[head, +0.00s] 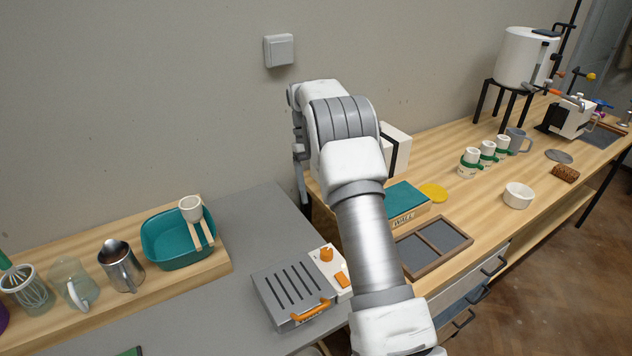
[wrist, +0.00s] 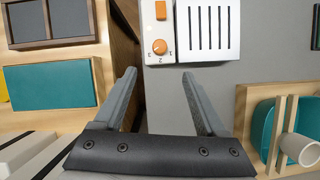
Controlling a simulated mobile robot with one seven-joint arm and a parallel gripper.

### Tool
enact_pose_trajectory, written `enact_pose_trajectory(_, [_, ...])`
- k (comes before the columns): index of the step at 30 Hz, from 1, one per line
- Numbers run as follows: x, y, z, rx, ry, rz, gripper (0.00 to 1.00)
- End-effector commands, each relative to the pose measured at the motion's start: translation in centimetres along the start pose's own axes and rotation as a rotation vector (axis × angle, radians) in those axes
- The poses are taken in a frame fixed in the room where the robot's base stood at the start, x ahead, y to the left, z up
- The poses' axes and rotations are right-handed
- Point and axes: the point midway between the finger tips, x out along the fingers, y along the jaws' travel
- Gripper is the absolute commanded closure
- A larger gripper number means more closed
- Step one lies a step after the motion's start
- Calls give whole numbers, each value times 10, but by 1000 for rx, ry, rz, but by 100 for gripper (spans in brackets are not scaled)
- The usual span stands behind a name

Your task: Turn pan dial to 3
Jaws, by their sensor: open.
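The pan (head: 290,287) is a grey slotted unit on the grey worktop, with a white control panel and an orange handle at its front. Its dial (head: 326,254) is a round orange knob on that panel. In the wrist view the dial (wrist: 160,46) has small numbers around it; its pointer setting is too small to read surely. My gripper (wrist: 159,76) is open and empty, its two fingers spread either side of the dial's line in the picture and apart from the dial.
An orange switch (wrist: 160,10) sits beside the dial. A teal basin (head: 180,240) stands on a wooden board at left, with jugs beside it. A teal block (head: 405,204) and a divided tray (head: 434,248) lie on the right bench. Grey worktop behind the pan is clear.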

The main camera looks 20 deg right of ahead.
Motion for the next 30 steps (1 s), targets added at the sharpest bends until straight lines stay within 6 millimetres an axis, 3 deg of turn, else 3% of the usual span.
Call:
enact_pose_trajectory(7, [-15, 0, 0, 0, -1, 0, 27])
enact_pose_trajectory(23, [-18, 0, 2, 0, 4, 0, 27])
enact_pose_trajectory(30, [-50, -10, 28, 7, 77, 6, 27])
